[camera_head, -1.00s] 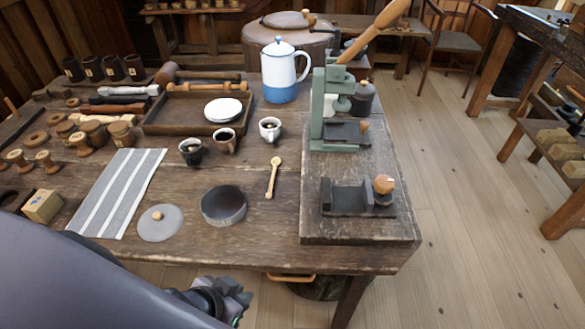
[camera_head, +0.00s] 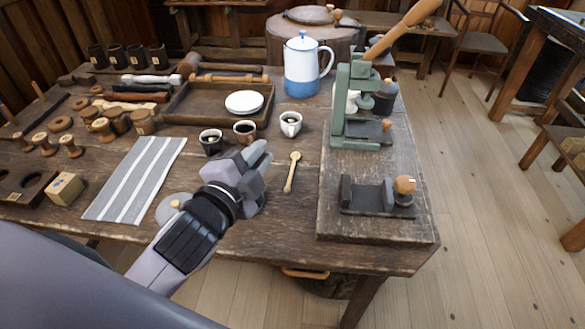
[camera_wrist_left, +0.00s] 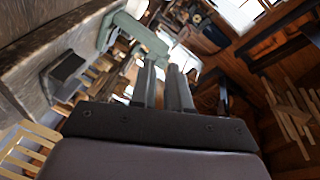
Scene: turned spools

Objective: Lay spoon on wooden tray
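The wooden spoon (camera_head: 291,174) lies on the table right of centre in the head view, its bowl end toward the back. The wooden tray (camera_head: 190,106) lies farther back and left, with a white saucer (camera_head: 244,101) on it. My left gripper (camera_head: 261,154) is above the table, left of the spoon and apart from it. In the left wrist view its two fingers (camera_wrist_left: 163,80) stand with a narrow gap and nothing held between them. My right gripper is not in view.
Several cups, including a white cup (camera_head: 290,124), stand between tray and gripper. A blue-and-white pot (camera_head: 301,72) stands behind. A green press (camera_head: 350,105) on a raised board is to the right. A striped cloth (camera_head: 136,178) lies left.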

